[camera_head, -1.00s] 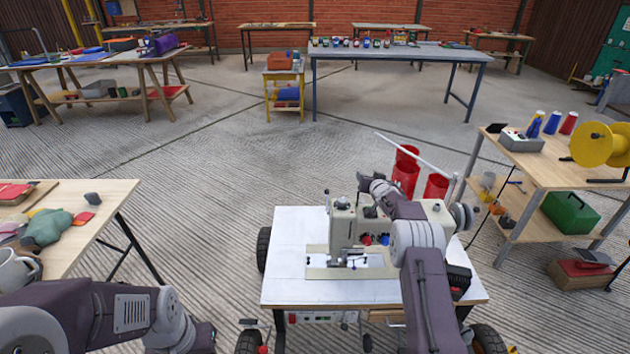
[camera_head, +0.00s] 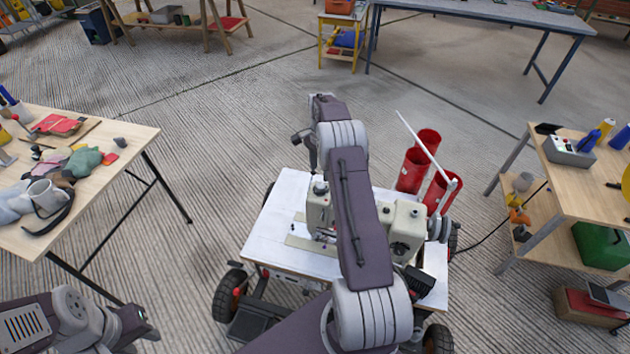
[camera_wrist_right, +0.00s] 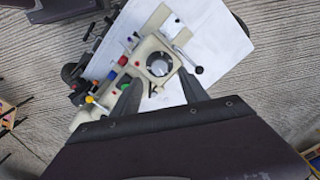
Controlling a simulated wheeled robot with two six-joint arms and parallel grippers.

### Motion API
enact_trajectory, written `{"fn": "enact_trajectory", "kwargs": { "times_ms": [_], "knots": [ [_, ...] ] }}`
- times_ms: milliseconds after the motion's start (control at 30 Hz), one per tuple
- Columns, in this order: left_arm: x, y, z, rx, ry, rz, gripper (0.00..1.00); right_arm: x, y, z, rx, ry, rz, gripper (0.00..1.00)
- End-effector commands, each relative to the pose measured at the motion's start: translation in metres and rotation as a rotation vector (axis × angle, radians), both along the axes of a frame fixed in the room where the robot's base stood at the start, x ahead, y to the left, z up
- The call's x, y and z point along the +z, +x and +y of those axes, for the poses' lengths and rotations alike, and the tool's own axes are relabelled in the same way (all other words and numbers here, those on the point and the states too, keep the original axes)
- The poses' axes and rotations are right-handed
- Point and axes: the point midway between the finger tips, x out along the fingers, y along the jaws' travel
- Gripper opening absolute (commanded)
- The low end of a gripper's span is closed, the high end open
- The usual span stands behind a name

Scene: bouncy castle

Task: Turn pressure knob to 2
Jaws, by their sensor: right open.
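The cream sewing machine (camera_head: 403,228) stands on a white-topped cart (camera_head: 268,225), partly hidden by my right arm. In the right wrist view, a round knob with a grey face and dark rim (camera_wrist_right: 159,65) sits on the machine's head (camera_wrist_right: 150,48). I take it as the pressure knob; its numbers are too small to read. My right gripper (camera_wrist_right: 160,82) is open, with its two dark fingers apart on either side below the knob. I cannot tell if they touch it. In the head view, my left gripper (camera_head: 138,325) is low at the left, its jaws not clear.
Colored knobs and buttons (camera_wrist_right: 104,85) crowd the machine left of the round knob. Red cylinders (camera_head: 414,171) and a white rod stand behind the machine. A cluttered wooden table (camera_head: 135,150) is at left, a wooden shelf bench (camera_head: 560,185) at right.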

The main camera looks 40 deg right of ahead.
Motion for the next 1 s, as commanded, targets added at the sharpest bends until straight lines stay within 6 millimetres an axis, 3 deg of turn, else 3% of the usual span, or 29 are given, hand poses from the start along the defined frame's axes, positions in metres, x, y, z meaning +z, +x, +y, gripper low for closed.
{"fn": "enact_trajectory", "kwargs": {
  "times_ms": [300, 433, 700, 900, 1000],
  "knots": [
    [-0.001, 0.000, 0.000, 0.000, 0.000, 0.000, 0.36, -0.064, -0.001, 0.000, 0.001, 0.000, 0.003, 0.52],
    [-0.001, 0.000, 0.000, 0.000, 0.000, 0.000, 0.36, -0.075, 0.000, 0.000, 0.002, -0.001, 0.001, 0.52],
    [-0.001, 0.000, 0.000, 0.000, 0.000, 0.000, 0.36, -0.077, 0.000, 0.000, 0.002, -0.002, 0.000, 0.52],
    [-0.001, 0.000, 0.000, 0.000, 0.000, 0.000, 0.36, -0.077, 0.000, 0.000, 0.002, -0.002, 0.000, 0.00],
    [-0.001, 0.000, 0.000, 0.000, 0.000, 0.000, 0.36, -0.077, 0.000, 0.000, 0.003, -0.002, 0.000, 0.00]
  ]
}}
